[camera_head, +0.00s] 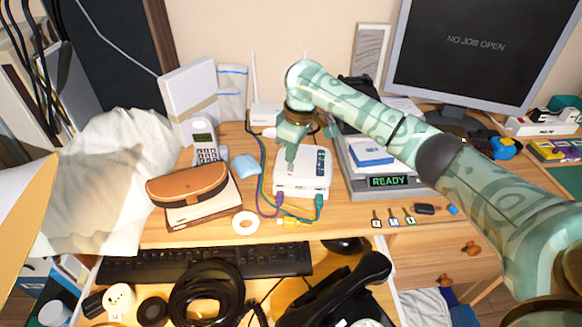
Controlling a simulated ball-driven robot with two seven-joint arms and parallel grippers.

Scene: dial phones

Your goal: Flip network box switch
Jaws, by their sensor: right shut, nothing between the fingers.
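The network box (305,180) is a small white box in the middle of the desk, with a dark strip of indicators or switches (321,162) on its right side. Purple and green cables (279,200) plug into its front edge. My right arm comes in from the right, and my right gripper (290,160) points down at the box's top left part. The fingers are shut with nothing between them. The fingertips are at or just above the box's top; I cannot tell if they touch. A separate switch is too small to make out. My left gripper is not in view.
A grey device reading READY (390,182) stands right of the box under my arm. A brown case (188,184) and a cordless phone (205,143) are at left. A tape roll (245,223), keys (393,220) and a keyboard (205,262) lie in front. A monitor (475,50) stands behind.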

